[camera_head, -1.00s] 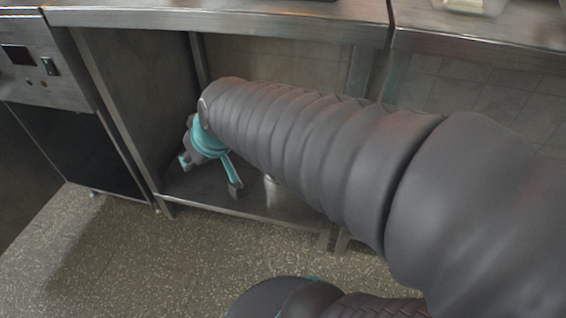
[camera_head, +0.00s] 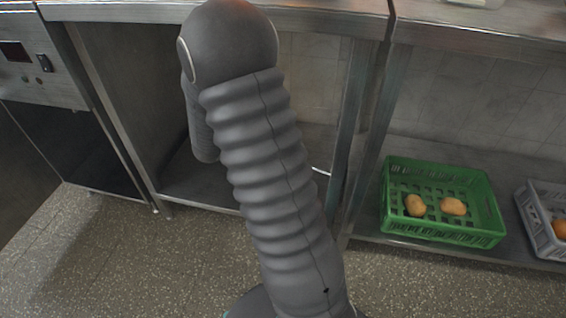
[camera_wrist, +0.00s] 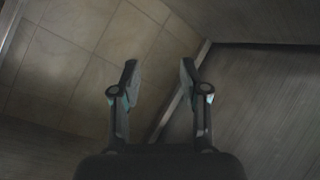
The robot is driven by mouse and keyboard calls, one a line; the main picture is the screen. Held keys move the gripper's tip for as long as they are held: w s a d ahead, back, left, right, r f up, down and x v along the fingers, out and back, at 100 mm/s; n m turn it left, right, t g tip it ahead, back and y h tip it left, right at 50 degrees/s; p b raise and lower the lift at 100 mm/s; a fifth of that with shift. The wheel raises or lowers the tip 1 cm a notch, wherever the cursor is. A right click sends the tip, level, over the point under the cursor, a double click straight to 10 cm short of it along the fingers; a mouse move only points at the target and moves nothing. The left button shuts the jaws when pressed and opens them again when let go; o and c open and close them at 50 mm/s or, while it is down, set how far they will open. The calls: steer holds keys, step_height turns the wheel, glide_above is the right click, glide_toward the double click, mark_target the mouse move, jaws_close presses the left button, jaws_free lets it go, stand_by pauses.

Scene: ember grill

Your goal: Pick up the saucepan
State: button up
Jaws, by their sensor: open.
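I cannot make out the saucepan for certain in either current view. In the head view, a small bright curved edge (camera_head: 321,171) shows just right of my arm over the lower shelf (camera_head: 190,188); I cannot tell what it belongs to. My arm covers much of that shelf. My gripper (camera_wrist: 158,72) is in the wrist view, its two fingers apart with nothing between them. Behind it are wall tiles and a dark metal panel. My gripper is hidden in the head view.
A green crate (camera_head: 393,196) with two potatoes (camera_head: 453,206) stands on the lower shelf to the right. A grey crate (camera_head: 538,222) with an orange item is beside it. A metal post (camera_head: 352,130) divides the bays. The steel counter (camera_head: 330,20) overhangs the shelf.

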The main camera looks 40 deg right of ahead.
steer(key=s+d+f+g+h, duration=0.5)
steer(key=s+d+f, duration=0.25)
steer(key=f, duration=0.35)
steer(key=n+g+h+b, duration=0.1)
steer(key=n+g+h, duration=0.1)
steer(key=g+h, duration=0.3)
glide_toward(327, 171)
steer(key=shift+g+y, duration=0.4)
steer(key=d, duration=1)
steer(key=shift+s+d+f+b, duration=0.1)
steer(key=shift+s+f+b, duration=0.2)
steer(key=shift+s, duration=0.05)
steer(key=shift+c, duration=0.2)
jaws_close()
